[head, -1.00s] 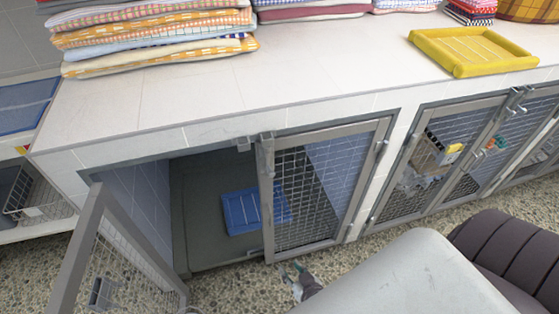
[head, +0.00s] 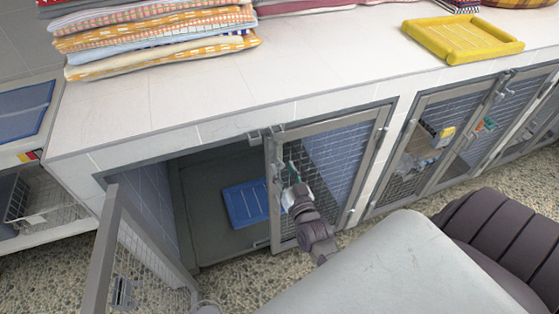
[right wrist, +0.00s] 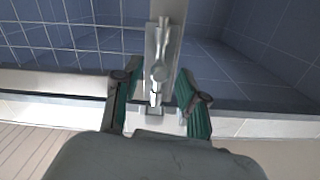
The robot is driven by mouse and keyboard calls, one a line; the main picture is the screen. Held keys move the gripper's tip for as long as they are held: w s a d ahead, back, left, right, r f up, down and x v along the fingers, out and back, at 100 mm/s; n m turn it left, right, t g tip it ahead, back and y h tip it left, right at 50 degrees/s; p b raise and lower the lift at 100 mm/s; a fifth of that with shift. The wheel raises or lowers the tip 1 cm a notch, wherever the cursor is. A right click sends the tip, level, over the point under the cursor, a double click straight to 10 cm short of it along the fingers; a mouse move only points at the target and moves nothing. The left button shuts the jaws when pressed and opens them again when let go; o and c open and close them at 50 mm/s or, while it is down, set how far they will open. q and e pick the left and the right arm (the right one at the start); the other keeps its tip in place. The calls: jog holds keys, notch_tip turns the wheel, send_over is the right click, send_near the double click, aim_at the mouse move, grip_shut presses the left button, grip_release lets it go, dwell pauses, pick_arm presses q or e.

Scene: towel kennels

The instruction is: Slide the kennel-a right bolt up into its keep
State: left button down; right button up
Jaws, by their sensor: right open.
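The kennel-a right door (head: 335,170) is a grey mesh door in line with the kennel front. Its bolt (right wrist: 160,62), a metal rod with a knob on a plate, runs along the door's frame bar in the right wrist view. My right gripper (right wrist: 155,108) is open, with one green-padded finger on each side of the bolt's end; I see no clear grip on it. In the head view the right gripper (head: 290,172) is at the door's left upright and hides part of it. A keep (head: 267,133) is at the top edge of the opening. My left gripper is not in view.
The kennel's left door (head: 108,250) stands swung out, leaving the left half open. A blue tray (head: 247,204) lies inside. The white counter (head: 300,85) above holds folded towels (head: 155,35) and a yellow tray (head: 463,40). More mesh doors (head: 430,150) are to the right.

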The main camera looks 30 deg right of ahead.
aim_at(282, 168)
jog(key=shift+x, duration=1.75)
grip_shut()
